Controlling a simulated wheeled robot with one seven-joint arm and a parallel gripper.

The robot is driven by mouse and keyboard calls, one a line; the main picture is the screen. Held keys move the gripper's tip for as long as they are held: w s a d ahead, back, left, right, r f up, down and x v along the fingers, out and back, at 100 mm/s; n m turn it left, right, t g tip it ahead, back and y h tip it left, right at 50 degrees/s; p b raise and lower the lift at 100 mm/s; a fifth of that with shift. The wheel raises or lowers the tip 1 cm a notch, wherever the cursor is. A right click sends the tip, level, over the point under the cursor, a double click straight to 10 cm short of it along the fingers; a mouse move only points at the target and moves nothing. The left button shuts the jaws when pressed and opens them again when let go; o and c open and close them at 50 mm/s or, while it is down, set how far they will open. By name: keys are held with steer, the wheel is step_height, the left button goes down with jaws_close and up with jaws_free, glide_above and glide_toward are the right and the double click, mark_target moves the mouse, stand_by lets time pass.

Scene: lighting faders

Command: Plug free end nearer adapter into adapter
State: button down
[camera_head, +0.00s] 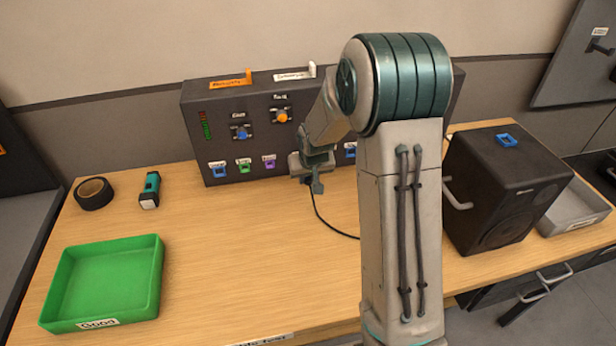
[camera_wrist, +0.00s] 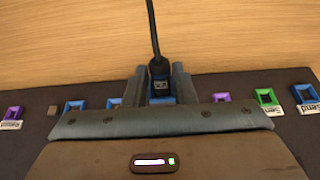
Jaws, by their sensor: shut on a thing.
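My gripper (camera_head: 316,182) is low in front of the dark console (camera_head: 250,125), at the row of coloured sockets. In the wrist view its fingers (camera_wrist: 160,84) are shut on a dark cable plug (camera_wrist: 159,70) with a small label. Blue shows just below the plug, between the fingers. I cannot tell whether the plug is seated in a socket. Its black cable (camera_head: 330,222) runs down onto the table and goes behind my arm; it also shows in the wrist view (camera_wrist: 152,28). The cable's other end is hidden. I cannot make out for certain which piece is the adapter.
A blue square ring (camera_head: 507,140) sits on the black speaker (camera_head: 505,190) at right. A green tray (camera_head: 105,285), a tape roll (camera_head: 94,193) and a flashlight (camera_head: 150,190) are at left. Beyond the speaker is a grey tray (camera_head: 575,212). The table's left middle is clear.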

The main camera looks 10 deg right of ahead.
steer(key=shift+w+r, duration=0.1)
steer(key=shift+w, duration=0.05)
steer(key=c, duration=1.1)
jaws_free()
steer(key=shift+w, duration=0.1)
steer(key=v, duration=1.4)
steer(key=shift+g, duration=0.9)
steer(key=s, duration=0.8)
steer(key=s+r, duration=0.1)
steer(key=s, duration=1.5)
steer(key=shift+s+a+r+b, duration=0.15)
steer(key=shift+s+b, duration=0.1)
steer(key=shift+b, duration=0.1)
